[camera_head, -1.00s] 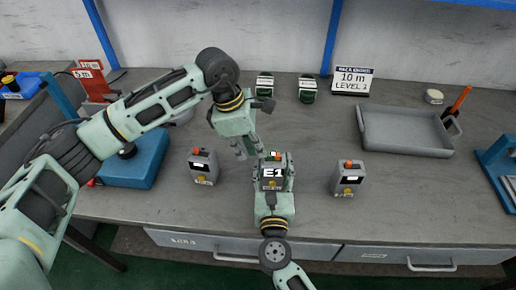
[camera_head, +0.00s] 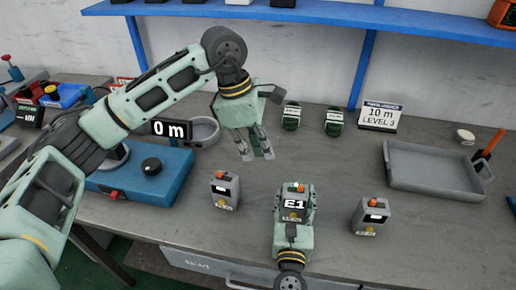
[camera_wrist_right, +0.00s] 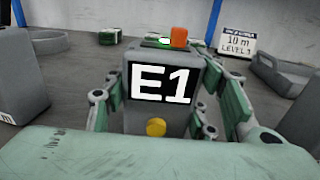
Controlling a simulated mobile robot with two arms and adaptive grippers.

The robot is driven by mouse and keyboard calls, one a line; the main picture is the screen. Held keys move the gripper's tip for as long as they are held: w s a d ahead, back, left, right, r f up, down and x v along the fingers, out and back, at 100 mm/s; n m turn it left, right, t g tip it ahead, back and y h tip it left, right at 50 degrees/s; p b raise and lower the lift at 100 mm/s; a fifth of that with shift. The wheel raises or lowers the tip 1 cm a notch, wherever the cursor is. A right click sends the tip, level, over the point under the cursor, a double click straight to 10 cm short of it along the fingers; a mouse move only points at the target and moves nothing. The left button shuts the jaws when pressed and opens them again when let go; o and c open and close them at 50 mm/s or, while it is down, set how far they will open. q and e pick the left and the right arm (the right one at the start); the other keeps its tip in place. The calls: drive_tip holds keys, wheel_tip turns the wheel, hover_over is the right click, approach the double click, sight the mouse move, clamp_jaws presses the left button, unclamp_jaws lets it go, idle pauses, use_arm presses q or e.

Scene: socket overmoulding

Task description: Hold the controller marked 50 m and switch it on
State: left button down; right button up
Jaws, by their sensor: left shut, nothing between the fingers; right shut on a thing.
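A grey controller (camera_head: 294,216) with an orange button, a yellow button and a dark display reading "E1" stands in my right gripper (camera_head: 294,197). In the right wrist view the controller (camera_wrist_right: 158,108) shows a lit green spot beside the orange button (camera_wrist_right: 179,38), and the green fingers of my right gripper (camera_wrist_right: 155,100) close on both its sides. My left gripper (camera_head: 257,157) is shut and empty, behind and left of that controller, apart from it. Two similar controllers stand on the bench, one at left (camera_head: 224,190) and one at right (camera_head: 370,216); their markings are too small to read.
A blue device (camera_head: 150,180) with a black knob stands at left, near a display reading "0 m" (camera_head: 170,129). Two green-black items (camera_head: 334,122) stand at the back. A grey tray (camera_head: 432,186) lies at right.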

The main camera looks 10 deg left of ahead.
drive_tip(key=o, duration=1.3)
drive_tip(key=shift+s, duration=0.1)
